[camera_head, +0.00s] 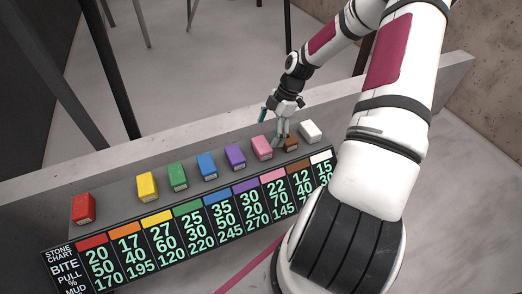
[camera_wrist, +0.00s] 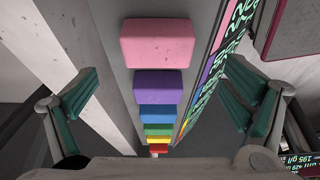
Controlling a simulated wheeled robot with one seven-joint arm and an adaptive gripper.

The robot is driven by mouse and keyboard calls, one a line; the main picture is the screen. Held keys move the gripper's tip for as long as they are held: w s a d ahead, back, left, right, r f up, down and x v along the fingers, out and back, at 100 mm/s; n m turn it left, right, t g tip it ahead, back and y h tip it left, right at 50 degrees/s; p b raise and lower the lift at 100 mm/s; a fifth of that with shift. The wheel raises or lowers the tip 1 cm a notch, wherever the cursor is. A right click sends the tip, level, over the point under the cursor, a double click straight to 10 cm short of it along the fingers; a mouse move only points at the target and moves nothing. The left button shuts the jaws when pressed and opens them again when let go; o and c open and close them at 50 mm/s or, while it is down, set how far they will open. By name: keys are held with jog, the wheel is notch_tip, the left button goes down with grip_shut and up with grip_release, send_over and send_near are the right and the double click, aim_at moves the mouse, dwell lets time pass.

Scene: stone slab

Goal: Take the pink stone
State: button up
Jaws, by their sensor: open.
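The pink stone (camera_head: 261,147) is a small block on the grey slab, between the purple stone (camera_head: 236,155) and the brown stone (camera_head: 291,144). In the wrist view the pink stone (camera_wrist: 158,42) lies at the top centre, ahead of the purple one (camera_wrist: 157,84). My gripper (camera_head: 281,130) is above the slab near the pink and brown stones, its fingers partly overlapping the brown stone in the head view. In the wrist view its two green-padded fingers (camera_wrist: 160,102) are spread wide at left and right, with nothing held between them.
Blue (camera_head: 207,165), green (camera_head: 178,176), yellow (camera_head: 147,186) and red (camera_head: 83,209) stones stand in a row to the left. A white stone (camera_head: 310,131) is at the right end. A stone chart (camera_head: 190,232) runs along the front. A raised ledge (camera_head: 130,157) runs behind the row.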

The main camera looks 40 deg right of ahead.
aim_at(263, 143)
jog(key=x, duration=0.2)
jog(key=b+x, duration=0.1)
jog(key=x, duration=0.2)
jog(key=b+x, duration=0.1)
jog(key=x, duration=0.1)
jog(key=shift+w+d+f, duration=0.15)
jog(key=shift+f, duration=0.15)
jog(key=shift+r, duration=0.1)
jog(key=c, duration=1.4)
